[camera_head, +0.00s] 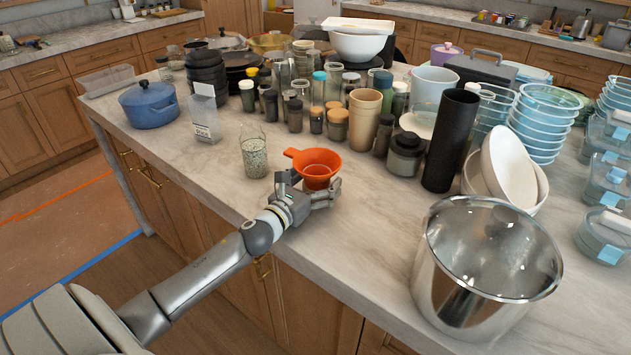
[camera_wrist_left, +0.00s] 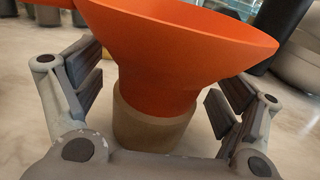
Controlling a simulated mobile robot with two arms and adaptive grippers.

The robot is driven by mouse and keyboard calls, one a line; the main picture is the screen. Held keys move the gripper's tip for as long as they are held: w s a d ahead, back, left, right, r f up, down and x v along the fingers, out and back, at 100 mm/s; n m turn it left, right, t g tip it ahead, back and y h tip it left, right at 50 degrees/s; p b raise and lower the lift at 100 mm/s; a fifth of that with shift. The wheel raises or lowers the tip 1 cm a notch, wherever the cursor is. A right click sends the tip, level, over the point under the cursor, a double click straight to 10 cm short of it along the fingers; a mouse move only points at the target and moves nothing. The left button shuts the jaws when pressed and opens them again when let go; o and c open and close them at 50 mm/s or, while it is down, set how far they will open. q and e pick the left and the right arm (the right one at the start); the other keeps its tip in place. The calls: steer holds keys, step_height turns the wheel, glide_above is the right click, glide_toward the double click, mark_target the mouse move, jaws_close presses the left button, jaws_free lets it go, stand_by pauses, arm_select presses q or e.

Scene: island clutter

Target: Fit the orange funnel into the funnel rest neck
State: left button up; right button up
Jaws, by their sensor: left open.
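The orange funnel (camera_head: 317,164) stands upright near the front edge of the island, with its wide mouth up and its handle tab toward the left. In the left wrist view the funnel (camera_wrist_left: 165,60) sits in the top of a brown cylindrical piece, the funnel rest neck (camera_wrist_left: 150,128). How deep the funnel's lower end goes is hidden. My left gripper (camera_head: 314,196) is open at the near side of the funnel. In the left wrist view its fingers (camera_wrist_left: 155,95) stand on both sides of the funnel and neck, with gaps visible. My right gripper is not in view.
A glass jar of grains (camera_head: 254,156) stands just left of the funnel. Many jars and a tan cup (camera_head: 364,118) crowd behind it. A black cylinder (camera_head: 450,140) and white bowls (camera_head: 510,165) stand to the right. A large steel pot (camera_head: 485,265) stands at the front right.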

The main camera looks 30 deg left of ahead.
arm_select(q)
steer(key=shift+s, duration=0.1)
steer(key=s, duration=1.2)
stand_by(0.4)
